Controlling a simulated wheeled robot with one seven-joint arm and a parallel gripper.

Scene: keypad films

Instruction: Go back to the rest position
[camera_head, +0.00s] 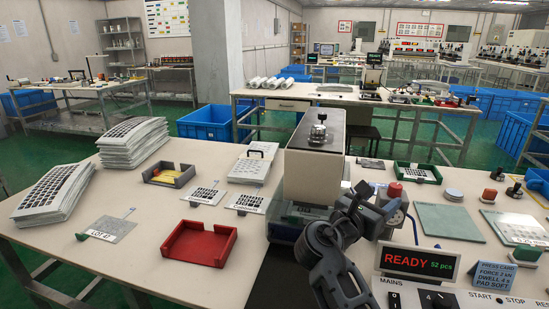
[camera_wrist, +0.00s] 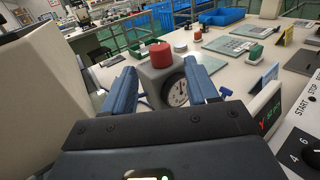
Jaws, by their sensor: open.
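My gripper (camera_head: 385,209) is at the right side of the press, in front of a red button. In the wrist view, its two blue fingers (camera_wrist: 159,75) are spread apart with nothing held between them. Beyond the gap stands a grey box with a red button (camera_wrist: 161,54) and a round gauge (camera_wrist: 175,90). I cannot tell from the picture whether the fingers touch the box. The red button also shows in the head view (camera_head: 394,190).
The tall press (camera_head: 313,175) stands close left of my gripper. A READY display (camera_head: 417,262) and control panel lie at front right. A red tray (camera_head: 198,243), keypad film stacks (camera_head: 135,143) and a grey tray (camera_head: 169,176) are on the left table. A green plate (camera_head: 449,222) lies right.

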